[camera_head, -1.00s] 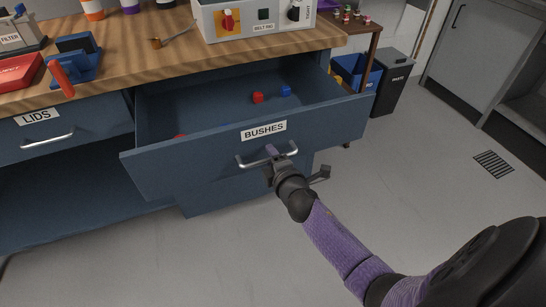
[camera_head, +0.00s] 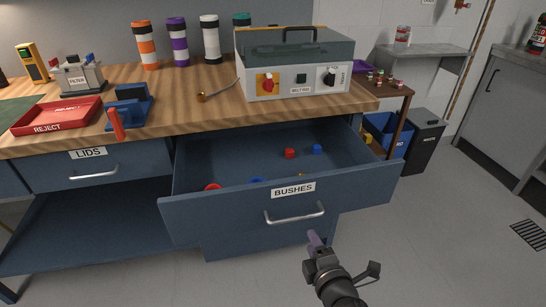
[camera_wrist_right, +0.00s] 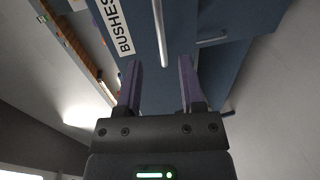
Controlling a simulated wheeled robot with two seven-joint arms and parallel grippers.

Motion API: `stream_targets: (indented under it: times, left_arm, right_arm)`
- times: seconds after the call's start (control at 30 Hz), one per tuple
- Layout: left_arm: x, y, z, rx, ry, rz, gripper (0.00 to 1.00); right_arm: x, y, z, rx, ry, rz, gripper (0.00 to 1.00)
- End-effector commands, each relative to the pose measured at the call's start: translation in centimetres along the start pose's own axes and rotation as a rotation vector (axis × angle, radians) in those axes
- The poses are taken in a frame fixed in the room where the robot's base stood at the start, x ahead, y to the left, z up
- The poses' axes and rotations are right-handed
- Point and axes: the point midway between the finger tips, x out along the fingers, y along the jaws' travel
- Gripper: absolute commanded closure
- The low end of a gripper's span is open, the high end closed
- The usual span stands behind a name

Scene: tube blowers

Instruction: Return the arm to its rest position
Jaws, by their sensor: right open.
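My right gripper (camera_head: 316,243) is in front of the open BUSHES drawer (camera_head: 235,212), just below and apart from its metal handle (camera_head: 295,216). In the right wrist view its two purple fingers (camera_wrist_right: 158,85) stand apart with nothing between them, and the drawer handle (camera_wrist_right: 160,35) lies beyond the fingertips. My right arm comes in from the bottom of the head view. My left gripper is not in view.
The BUSHES drawer stands pulled out and holds a red bush (camera_head: 290,153), a blue bush (camera_head: 317,149) and others. The LIDS drawer (camera_head: 92,170) is shut. The wooden bench (camera_head: 190,105) carries a red REJECT tray (camera_head: 55,117) and a machine (camera_head: 293,80). Grey floor is clear at right.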

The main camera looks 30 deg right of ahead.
Motion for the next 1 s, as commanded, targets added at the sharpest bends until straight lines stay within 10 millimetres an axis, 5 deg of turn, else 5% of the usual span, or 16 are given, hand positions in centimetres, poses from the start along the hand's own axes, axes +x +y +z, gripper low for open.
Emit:
stream_targets:
  times: [0.07, 0.13, 0.23, 0.4, 0.5, 0.6, 0.7, 1.0]
  left_arm:
    - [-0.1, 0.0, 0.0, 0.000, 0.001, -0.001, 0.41]
    - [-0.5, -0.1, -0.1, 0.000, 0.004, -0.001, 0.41]
    - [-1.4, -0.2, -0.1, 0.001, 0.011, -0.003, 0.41]
    - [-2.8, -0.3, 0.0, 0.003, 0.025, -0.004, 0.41]
    - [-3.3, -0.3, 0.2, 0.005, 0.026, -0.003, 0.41]
    - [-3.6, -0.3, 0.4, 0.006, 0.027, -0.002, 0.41]
    - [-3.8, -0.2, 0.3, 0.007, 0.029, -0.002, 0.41]
    - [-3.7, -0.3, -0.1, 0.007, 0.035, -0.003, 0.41]
  right_arm:
    - [-0.1, -0.8, -0.1, 0.020, 0.002, -0.025, 0.50]
    - [-0.7, -4.0, -0.3, 0.099, 0.003, -0.122, 0.50]
    - [-4.0, -12.3, -0.8, 0.310, -0.035, -0.386, 0.50]
    - [-15.9, -25.7, 0.2, 0.651, -0.299, -0.861, 0.50]
    - [-23.6, -29.9, 1.8, 0.766, -0.513, -1.049, 0.50]
    - [-29.3, -31.9, 3.4, 0.825, -0.691, -1.152, 0.50]
    - [-32.4, -32.5, 4.3, 0.848, -0.792, -1.195, 0.50]
    - [-33.1, -32.7, 4.6, 0.853, -0.819, -1.204, 0.50]
